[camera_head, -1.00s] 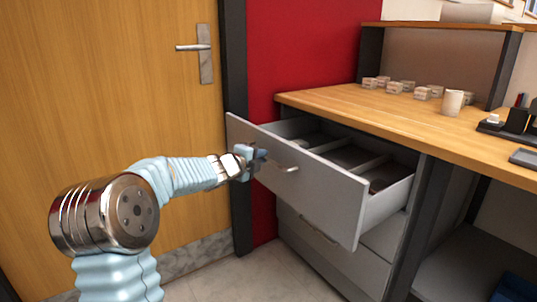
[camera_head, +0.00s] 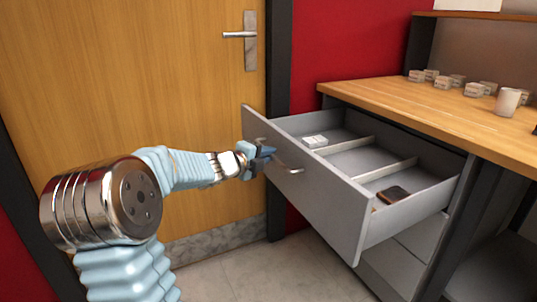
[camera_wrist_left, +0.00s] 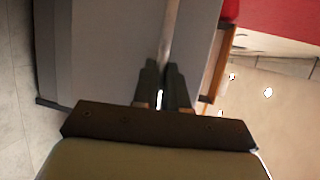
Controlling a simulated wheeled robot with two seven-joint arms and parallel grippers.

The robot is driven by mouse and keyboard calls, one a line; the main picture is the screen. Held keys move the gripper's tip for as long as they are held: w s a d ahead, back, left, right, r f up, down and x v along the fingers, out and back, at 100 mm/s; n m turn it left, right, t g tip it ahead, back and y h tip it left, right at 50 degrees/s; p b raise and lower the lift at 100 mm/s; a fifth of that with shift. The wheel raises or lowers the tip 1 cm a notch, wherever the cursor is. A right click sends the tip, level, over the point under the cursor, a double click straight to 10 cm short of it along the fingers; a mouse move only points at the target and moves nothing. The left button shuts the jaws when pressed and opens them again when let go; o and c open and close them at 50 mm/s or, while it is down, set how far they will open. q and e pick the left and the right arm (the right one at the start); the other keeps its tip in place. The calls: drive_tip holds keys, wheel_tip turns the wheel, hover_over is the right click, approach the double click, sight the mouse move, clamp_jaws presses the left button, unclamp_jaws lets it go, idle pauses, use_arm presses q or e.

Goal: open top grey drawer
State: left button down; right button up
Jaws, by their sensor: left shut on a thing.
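The top grey drawer (camera_head: 325,200) is pulled well out of the desk cabinet in the head view, with its inside showing. Its metal bar handle (camera_head: 289,169) is on the front panel. My left gripper (camera_head: 266,157) is at the left end of this handle and shut on it. In the left wrist view the fingers (camera_wrist_left: 163,90) close around the handle bar (camera_wrist_left: 166,45), with the grey drawer front (camera_wrist_left: 100,45) behind. My right gripper is not in view.
Inside the drawer are dividers, a white item (camera_head: 314,141) and a dark brown item (camera_head: 392,194). Several small blocks (camera_head: 444,82) and a white cup (camera_head: 507,101) stand on the wooden desktop (camera_head: 400,103). A wooden door (camera_head: 130,80) is at the left. Floor (camera_head: 260,265) shows below the drawer.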

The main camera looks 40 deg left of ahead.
use_arm(q)
drive_tip(key=shift+f, duration=0.1)
drive_tip(key=c, duration=1.2)
unclamp_jaws()
drive_tip(key=s+r, duration=0.1)
drive_tip(key=s, duration=0.8)
drive_tip(key=s+r+p, duration=0.1)
drive_tip(key=s, duration=0.3)
drive_tip(key=shift+s+r, duration=0.25)
drive_tip(key=shift+r, duration=0.05)
